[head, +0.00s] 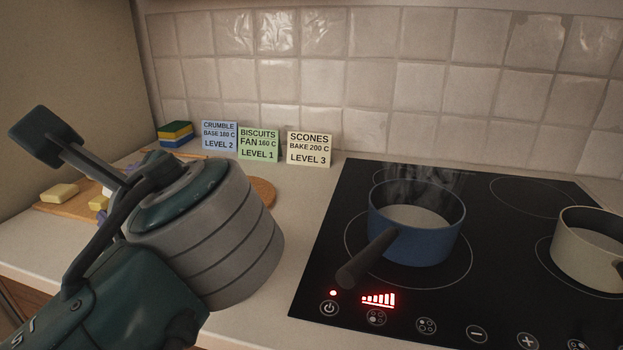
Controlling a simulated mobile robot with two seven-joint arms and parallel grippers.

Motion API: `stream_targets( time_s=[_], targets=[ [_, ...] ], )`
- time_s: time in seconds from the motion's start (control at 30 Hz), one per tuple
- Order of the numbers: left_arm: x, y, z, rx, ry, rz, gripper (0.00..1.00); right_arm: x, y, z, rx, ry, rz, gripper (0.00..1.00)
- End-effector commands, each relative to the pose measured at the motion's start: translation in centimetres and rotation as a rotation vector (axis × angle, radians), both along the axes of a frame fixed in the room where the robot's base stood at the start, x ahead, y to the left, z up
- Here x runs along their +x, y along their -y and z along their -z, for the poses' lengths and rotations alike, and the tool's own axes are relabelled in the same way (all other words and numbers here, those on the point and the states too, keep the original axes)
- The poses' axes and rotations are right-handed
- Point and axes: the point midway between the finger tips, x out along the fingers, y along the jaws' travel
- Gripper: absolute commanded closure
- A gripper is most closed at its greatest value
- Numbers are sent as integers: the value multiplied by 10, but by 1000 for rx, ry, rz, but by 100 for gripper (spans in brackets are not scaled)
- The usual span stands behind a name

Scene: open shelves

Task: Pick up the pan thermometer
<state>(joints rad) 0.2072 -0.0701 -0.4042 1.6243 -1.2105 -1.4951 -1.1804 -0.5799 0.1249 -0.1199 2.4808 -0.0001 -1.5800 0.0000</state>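I cannot make out a pan thermometer in the head view. My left arm covers part of the counter and the wooden board, so anything behind it is hidden. A blue pan (415,238) with a dark handle stands steaming on the hob, and no thermometer shows in it. A cream pan (590,253) is cut off at the right edge. My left gripper (46,137) seems to show as a dark pad on bars at the upper left. Its other finger is not clear, so I cannot tell its opening. My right gripper is out of view.
The black hob (490,290) has a lit red display. Blue, green and cream cards (309,149) lean on the tiled wall beside stacked sponges (175,134). A wooden board (262,190) with pale yellow blocks (59,193) lies behind my arm. Bare counter lies left of the hob.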

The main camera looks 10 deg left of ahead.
Motion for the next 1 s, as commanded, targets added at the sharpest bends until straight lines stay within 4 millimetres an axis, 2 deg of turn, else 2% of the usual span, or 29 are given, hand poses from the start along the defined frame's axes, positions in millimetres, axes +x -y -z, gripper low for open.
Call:
stream_targets(
  time_s=[0.23, 0.73, 1.0],
  targets=[
    [1, -2, 1, -1, 0, 1, 45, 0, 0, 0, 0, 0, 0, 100],
    [1, -1, 1, -1, -1, 0, 100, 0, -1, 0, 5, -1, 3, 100],
    [1, -1, 1, -1, -2, 0, 100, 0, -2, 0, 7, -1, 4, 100]
  ],
)
